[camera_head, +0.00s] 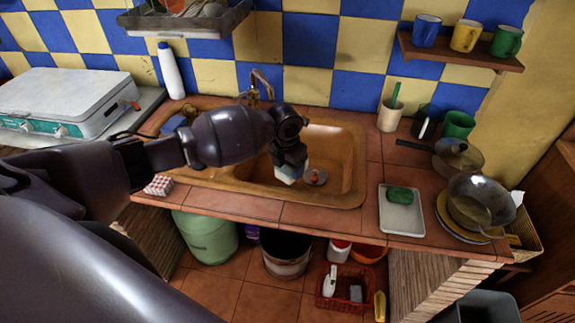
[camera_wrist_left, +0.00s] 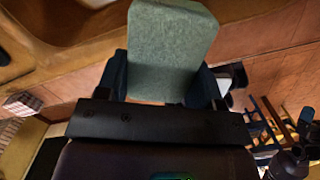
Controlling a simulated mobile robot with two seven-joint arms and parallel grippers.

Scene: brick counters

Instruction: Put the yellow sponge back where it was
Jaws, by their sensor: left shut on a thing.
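My left gripper (camera_head: 290,163) reaches in from the left and hangs over the sink basin (camera_head: 335,190), pointing down. It is shut on a block that I take to be the sponge (camera_wrist_left: 172,50). In the left wrist view its broad face is grey-green, with a thin paler edge near the gripper, between two dark fingers. In the head view only a small pale end of the sponge (camera_head: 287,177) shows below the fingers, left of the drain. Its yellow side is not clearly visible. My right gripper is not in view.
A glass pot (camera_head: 480,203) and a pan stand farther right. The tap (camera_head: 262,84) rises behind the basin. A red-and-white checked item (camera_head: 158,186) sits at the front left.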

